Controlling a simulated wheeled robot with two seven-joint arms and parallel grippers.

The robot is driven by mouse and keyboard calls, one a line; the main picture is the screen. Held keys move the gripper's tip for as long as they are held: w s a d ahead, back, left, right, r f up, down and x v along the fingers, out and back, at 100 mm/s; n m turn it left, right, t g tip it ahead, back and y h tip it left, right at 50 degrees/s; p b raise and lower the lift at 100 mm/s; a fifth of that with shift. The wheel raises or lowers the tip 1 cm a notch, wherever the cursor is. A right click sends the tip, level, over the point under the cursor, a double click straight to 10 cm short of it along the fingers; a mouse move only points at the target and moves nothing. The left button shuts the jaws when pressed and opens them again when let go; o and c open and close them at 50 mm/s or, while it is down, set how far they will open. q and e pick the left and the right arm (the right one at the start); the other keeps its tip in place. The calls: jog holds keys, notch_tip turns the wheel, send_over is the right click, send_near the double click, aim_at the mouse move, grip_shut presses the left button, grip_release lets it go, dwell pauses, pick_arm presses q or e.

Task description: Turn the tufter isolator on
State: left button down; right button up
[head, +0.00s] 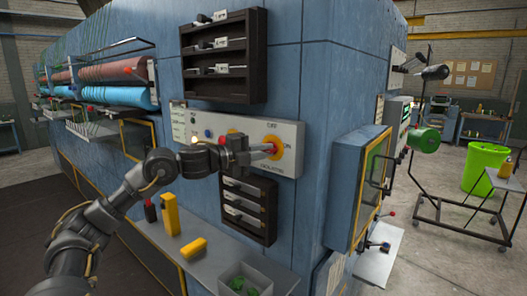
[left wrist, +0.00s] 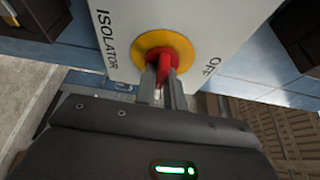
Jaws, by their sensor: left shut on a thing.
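The tufter isolator is a red handle on a round yellow disc (head: 275,145), on a light grey panel (head: 312,140) fixed to the blue machine. OFF is printed above it, ON to its right and ISOLATOR below. My left gripper (head: 262,148) is at the isolator, shut on the red handle. In the left wrist view, the two fingers (left wrist: 163,88) stand either side of the red handle (left wrist: 164,68), in front of the yellow disc (left wrist: 160,47). The gripper hides part of the handle, so its exact angle is hard to tell. My right gripper is out of view.
Dark racks hang above (head: 222,92) and below (head: 245,210) the panel. A blue cabinet with a yellow frame (head: 345,185) juts out at right. A shelf below holds yellow items (head: 170,213) and a grey bin (head: 233,280). Floor at far right has a green bin (head: 484,165).

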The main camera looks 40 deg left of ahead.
pick_arm(q)
jog(key=c, duration=1.5)
grip_release()
jog(key=b+v, duration=1.1)
jog(key=b, duration=0.2)
jog(key=shift+w, duration=0.1)
